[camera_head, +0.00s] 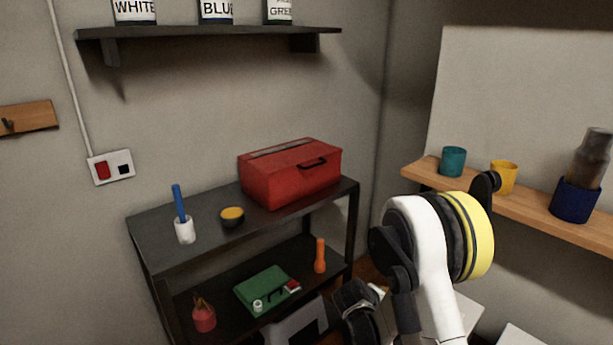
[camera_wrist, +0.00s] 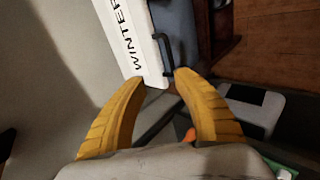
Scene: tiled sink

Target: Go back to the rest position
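My gripper (camera_wrist: 160,77) shows in the wrist view as two yellow ribbed fingers. Their tips are apart, and I see nothing clasped between them. Past the tips is a white bin front marked WINTER (camera_wrist: 132,40) with a dark handle; I cannot tell its exact distance. In the head view my white arm with a yellow band rises at the lower right, in front of the wooden ledge. A grey part of my arm reaches left, low in front of the black shelf unit (camera_head: 145,248). The fingers cannot be made out there.
The shelf unit's top holds a red toolbox (camera_head: 290,176), a yellow-topped bowl (camera_head: 232,217) and a white cup (camera_head: 185,231) with a blue tool. Below are a green case (camera_head: 266,288), an orange flashlight (camera_head: 320,256) and a red item (camera_head: 204,317). The wooden ledge (camera_head: 530,214) bears cups.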

